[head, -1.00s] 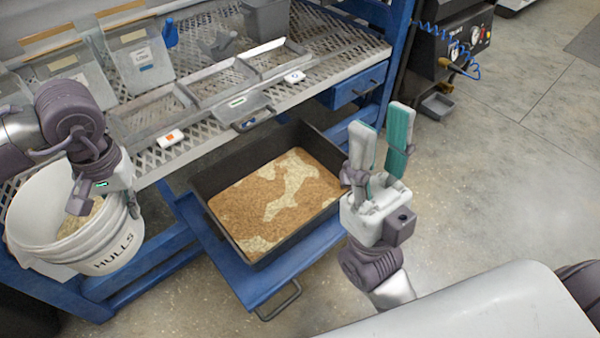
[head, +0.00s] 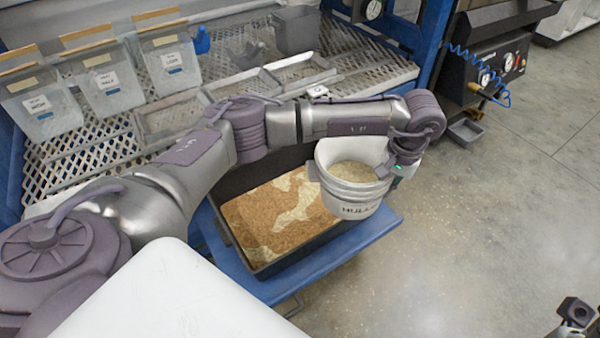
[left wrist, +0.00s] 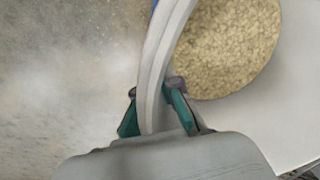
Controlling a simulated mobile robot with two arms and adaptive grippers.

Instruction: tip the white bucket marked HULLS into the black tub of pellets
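The white bucket marked HULLS (head: 357,196) hangs in the air over the right end of the black tub (head: 262,262), about upright, with pale hulls (head: 352,172) inside. My left gripper (head: 398,172) is at the bucket's right side. In the left wrist view its teal-padded fingers (left wrist: 160,112) are shut on the bucket's rim (left wrist: 153,75), and the pale hulls (left wrist: 232,50) show beyond. The tub holds brown pellets (head: 262,212) with pale patches; the bucket and my arm hide its right and back parts. Only a dark piece of my right wrist shows at the bottom right corner.
The tub stands on a blue shelf (head: 355,240). Behind is a mesh bench (head: 75,160) with clear labelled bins (head: 108,85), shallow trays (head: 245,85) and a grey bin (head: 296,30). The floor (head: 480,220) at right is clear.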

